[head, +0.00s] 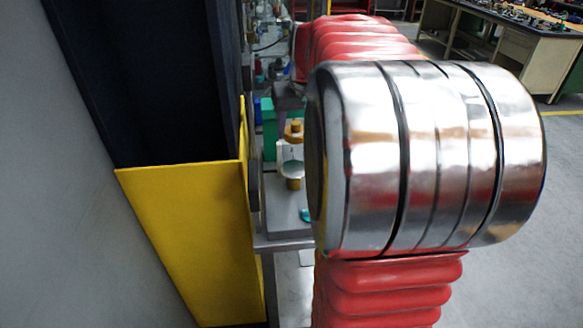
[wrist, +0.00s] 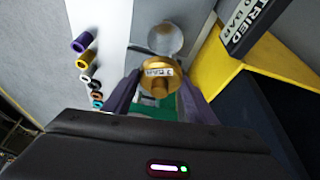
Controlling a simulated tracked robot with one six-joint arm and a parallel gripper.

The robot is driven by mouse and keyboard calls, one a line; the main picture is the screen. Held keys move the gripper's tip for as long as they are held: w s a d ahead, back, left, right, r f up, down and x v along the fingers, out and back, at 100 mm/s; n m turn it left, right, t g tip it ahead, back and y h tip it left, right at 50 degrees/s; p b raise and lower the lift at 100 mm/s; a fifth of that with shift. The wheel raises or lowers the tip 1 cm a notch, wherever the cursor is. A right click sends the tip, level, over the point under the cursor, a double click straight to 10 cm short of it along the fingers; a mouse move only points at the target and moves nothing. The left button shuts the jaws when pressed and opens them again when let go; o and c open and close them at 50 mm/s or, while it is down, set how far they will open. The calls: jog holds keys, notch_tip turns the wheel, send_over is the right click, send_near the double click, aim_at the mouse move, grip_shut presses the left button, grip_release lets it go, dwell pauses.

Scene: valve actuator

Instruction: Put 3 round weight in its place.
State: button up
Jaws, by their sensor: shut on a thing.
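A round brass weight (wrist: 160,76) with a small white label, seemingly reading "3 BAR", sits between the two purple fingers of my gripper (wrist: 160,82). My gripper is shut on it. Just beyond the weight in the wrist view is a round, shiny, clear or silvery disc (wrist: 166,38); I cannot tell whether the weight touches it. In the head view a brass piece (head: 293,131) with a white label shows beside my arm, above a grey surface. My arm hides most of the gripper there. The weight's place cannot be made out clearly.
Several coloured rings or cylinders, including a purple one (wrist: 83,43) and a yellow one (wrist: 85,62), stand in a row on the grey surface. A yellow and dark panel (head: 190,230) stands close on the left. A workbench (head: 495,40) is far right.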

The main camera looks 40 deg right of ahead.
jog(key=shift+w+a, duration=0.1)
jog(key=shift+f, duration=0.15)
send_over(293, 165)
jog(key=s, duration=0.1)
jog(key=shift+s+a+f, duration=0.1)
jog(key=shift+a+f, duration=0.1)
jog(key=shift+f, duration=1.25)
jog(key=shift+s+a+f, duration=0.1)
jog(key=shift+a+f, duration=0.05)
jog(key=shift+f, duration=1.3)
jog(key=shift+f, duration=1.9)
jog(key=o, duration=1.3)
jog(key=shift+f, duration=0.1)
jog(key=shift+o, duration=0.2)
